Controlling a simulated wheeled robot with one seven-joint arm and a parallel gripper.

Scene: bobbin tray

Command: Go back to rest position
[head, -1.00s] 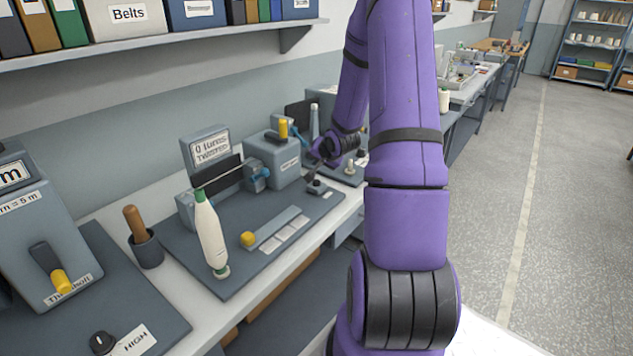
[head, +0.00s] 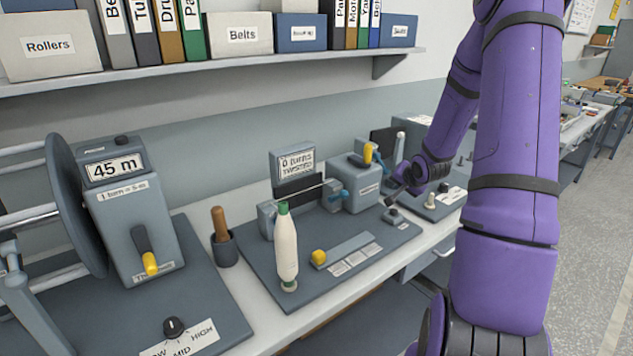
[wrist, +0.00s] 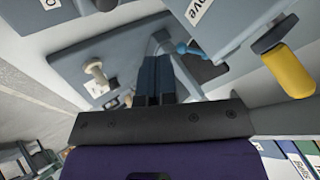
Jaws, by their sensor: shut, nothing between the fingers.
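My gripper (wrist: 157,80) is shut and empty in the wrist view, its dark fingers pressed together in front of a grey panel (wrist: 110,62). In the head view my gripper (head: 392,196) is small, at the end of my purple arm, above the right part of the twist tester's dark base (head: 405,232). A yellow-handled lever (wrist: 290,70) shows large at the right of the wrist view, apart from the fingers. I see nothing held.
A white bobbin (head: 286,250) with a green top stands at the tester's front left. A reel machine reading 45 m (head: 115,168) is at the left, with a wooden-handled tool (head: 219,222) in a cup beside it. A shelf (head: 240,68) of boxes and binders runs above.

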